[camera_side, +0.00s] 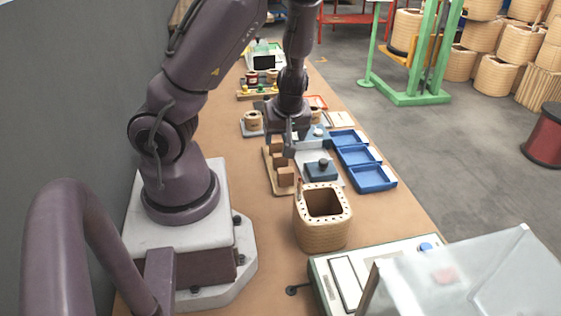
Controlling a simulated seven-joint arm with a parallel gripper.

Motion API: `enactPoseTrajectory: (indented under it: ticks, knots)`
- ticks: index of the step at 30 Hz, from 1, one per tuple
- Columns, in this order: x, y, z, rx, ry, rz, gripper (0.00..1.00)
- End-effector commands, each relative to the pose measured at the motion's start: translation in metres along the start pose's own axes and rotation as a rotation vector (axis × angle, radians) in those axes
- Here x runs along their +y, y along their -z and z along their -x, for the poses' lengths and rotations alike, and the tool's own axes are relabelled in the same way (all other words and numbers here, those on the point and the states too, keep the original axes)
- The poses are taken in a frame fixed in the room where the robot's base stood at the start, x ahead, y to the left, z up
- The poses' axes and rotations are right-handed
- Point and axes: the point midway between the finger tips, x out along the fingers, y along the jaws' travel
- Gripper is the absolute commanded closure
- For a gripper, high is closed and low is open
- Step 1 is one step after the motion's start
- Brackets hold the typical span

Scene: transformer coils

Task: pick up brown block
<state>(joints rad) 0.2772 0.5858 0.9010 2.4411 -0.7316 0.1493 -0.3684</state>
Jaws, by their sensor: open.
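Several small brown blocks stand in a row on a light wooden holder (268,172). The nearest brown block (285,177) is in plain view, and another brown block (278,160) stands just behind it. The farther end of the row is partly hidden by my gripper. My gripper (290,151) points down over the right side of the row, close to the blocks. It is open, and I see nothing held in it. Its far finger is hard to make out, and I cannot tell whether it touches a block.
A grey-blue fixture with a dark knob (321,169) stands right of the blocks. Blue trays (374,178) line the table's right side. A wooden coil (322,235) stands in front, with a machine (345,283) nearer still. The table left of the holder is clear.

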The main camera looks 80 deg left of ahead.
Motion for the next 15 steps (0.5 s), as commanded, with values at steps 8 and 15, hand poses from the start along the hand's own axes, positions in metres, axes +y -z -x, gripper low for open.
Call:
enactPoseTrajectory:
  ticks: [8,15]
  knots:
    - [-0.001,0.001,-0.027,-0.003,0.004,0.002,0.28]
    - [-0.001,0.0,-0.051,-0.003,0.004,-0.001,0.28]
